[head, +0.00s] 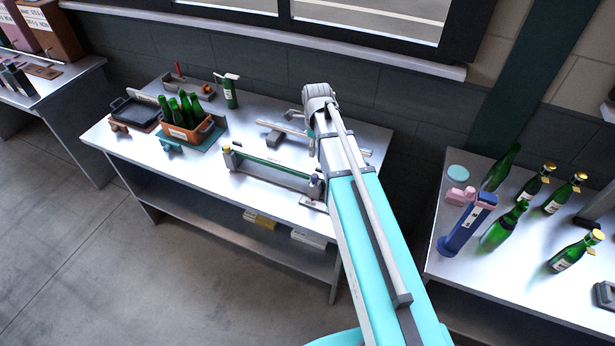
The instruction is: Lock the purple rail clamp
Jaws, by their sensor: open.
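The purple rail clamp (316,181) stands at the right end of a long grey fixture (275,176) near the front edge of the middle bench. It is small and partly covered by my arm, so I cannot tell whether it is locked. A green rail (270,163) runs along the fixture. A yellow-topped clamp (227,153) stands at its left end. My arm reaches over the right part of the bench, with its light grey end beyond the fixture. I cannot make out my gripper's fingers; the arm hides that area.
An orange crate of green bottles (187,131), a dark tray (135,113) and a single bottle (230,93) stand left. A pale bar (285,130) lies behind the fixture. The right bench holds several bottles and a blue stand (466,226). The middle bench's front left is clear.

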